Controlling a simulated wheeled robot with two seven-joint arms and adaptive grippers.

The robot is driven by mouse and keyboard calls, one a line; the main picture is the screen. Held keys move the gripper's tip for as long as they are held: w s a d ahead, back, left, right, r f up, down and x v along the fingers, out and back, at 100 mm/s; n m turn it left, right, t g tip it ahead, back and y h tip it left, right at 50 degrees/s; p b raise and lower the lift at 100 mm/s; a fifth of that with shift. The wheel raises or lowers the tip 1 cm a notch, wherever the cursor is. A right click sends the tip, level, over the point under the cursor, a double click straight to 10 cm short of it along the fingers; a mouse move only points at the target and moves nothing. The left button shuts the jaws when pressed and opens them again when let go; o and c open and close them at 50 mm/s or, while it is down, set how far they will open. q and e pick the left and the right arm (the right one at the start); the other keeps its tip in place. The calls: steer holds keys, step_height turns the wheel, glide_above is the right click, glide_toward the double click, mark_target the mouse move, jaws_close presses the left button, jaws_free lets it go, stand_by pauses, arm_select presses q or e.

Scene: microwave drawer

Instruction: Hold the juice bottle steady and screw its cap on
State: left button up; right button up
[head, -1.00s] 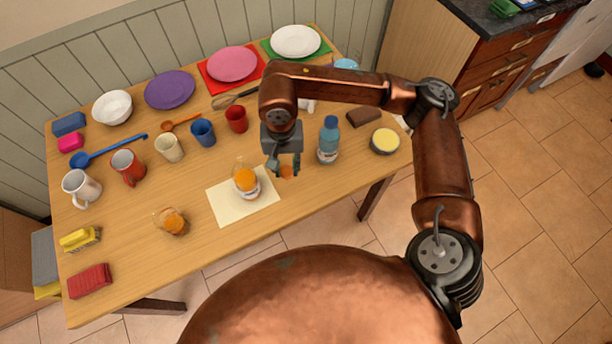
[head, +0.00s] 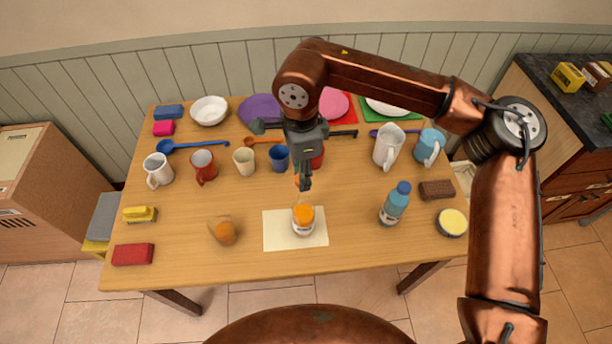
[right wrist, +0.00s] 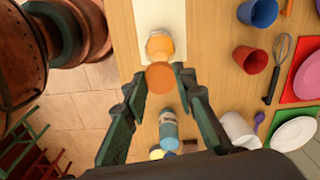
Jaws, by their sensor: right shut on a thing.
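The juice bottle (head: 303,221), clear with orange juice and a pale label, stands on a cream sheet (head: 276,238) near the table's front. It also shows on the sheet in the right wrist view (right wrist: 160,46). My right gripper (head: 304,186) points down just behind and above the bottle in the head view. It is shut on the orange cap (right wrist: 160,77), which sits between its fingertips, beside the bottle in the right wrist view. The fingers mostly hide the cap in the head view. The cap looks apart from the bottle; the exact gap is unclear. My left gripper is not seen.
A blue-capped bottle (head: 395,204) stands to the right, near a yellow-topped tub (head: 452,222). A glass of orange liquid (head: 223,231) stands left of the sheet. Cups, mugs and plates fill the back. The front right of the sheet is clear.

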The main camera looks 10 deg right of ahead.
mark_target(303, 197)
steer(key=shift+f, duration=0.1)
steer(key=shift+f, duration=1.95)
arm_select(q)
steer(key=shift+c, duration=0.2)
